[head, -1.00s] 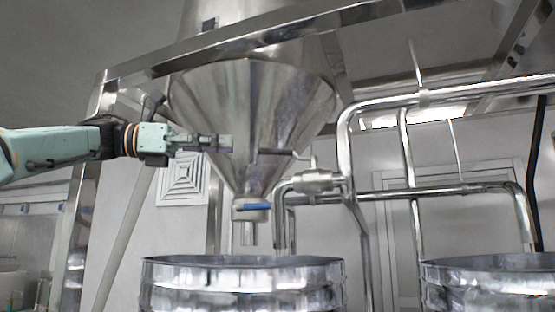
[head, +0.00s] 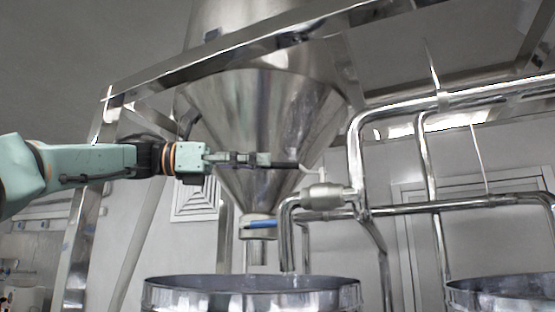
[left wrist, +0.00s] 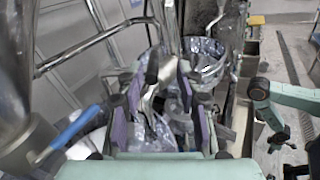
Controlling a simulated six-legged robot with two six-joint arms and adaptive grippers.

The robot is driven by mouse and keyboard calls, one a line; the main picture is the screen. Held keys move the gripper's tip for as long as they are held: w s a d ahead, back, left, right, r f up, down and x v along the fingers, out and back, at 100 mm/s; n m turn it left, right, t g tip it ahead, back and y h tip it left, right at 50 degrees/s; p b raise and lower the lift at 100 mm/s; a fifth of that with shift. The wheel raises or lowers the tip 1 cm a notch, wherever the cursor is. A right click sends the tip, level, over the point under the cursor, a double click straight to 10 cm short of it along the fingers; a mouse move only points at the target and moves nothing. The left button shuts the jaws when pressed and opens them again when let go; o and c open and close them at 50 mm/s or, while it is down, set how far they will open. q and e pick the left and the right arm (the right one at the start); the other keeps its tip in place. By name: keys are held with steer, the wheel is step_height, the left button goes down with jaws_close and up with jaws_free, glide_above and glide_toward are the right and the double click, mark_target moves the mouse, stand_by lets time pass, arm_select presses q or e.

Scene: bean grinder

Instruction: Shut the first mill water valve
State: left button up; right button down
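The valve (head: 327,196) is a silver body on the pipe right of the steel hopper. Its thin dark handle (head: 287,165) points left from a pale bent stem. My left gripper (head: 268,160) is level with the handle, its tips at the handle's left end. In the left wrist view my left gripper (left wrist: 157,115) has its purple-padded fingers spread apart, with a slim handle-like piece (left wrist: 152,75) between them. I cannot tell whether the fingers touch it.
A blue-handled hopper outlet (head: 260,224) is below my left gripper; its blue lever (left wrist: 75,128) shows in the left wrist view. A large steel drum (head: 250,291) stands underneath, another drum (head: 500,289) at right. Pipes (head: 358,160) and a frame beam (head: 240,55) surround the hopper.

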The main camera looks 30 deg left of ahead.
mark_target(276, 165)
arm_select(q)
steer(key=w+d, duration=0.2)
steer(key=w+d+p, duration=0.1)
steer(key=w, duration=0.1)
steer(key=shift+w+d+f, duration=0.1)
steer(key=shift+d+f, duration=0.1)
steer(key=shift+f, duration=0.1)
steer(key=shift+s+r, duration=0.2)
steer(key=shift+s, duration=0.5)
steer(key=shift+c, duration=0.3)
steer(key=shift+s+a+r, duration=0.1)
steer(key=shift+s+a, duration=0.05)
steer(key=shift+s, duration=0.25)
steer(key=shift+c, duration=0.8)
steer(key=shift+s+a, duration=0.1)
steer(key=shift+c, duration=0.7)
steer(key=shift+w+f, duration=0.25)
steer(key=shift+w, duration=0.6)
jaws_close()
steer(key=shift+s+r, duration=0.15)
steer(key=shift+s, duration=0.25)
steer(key=shift+w, duration=0.15)
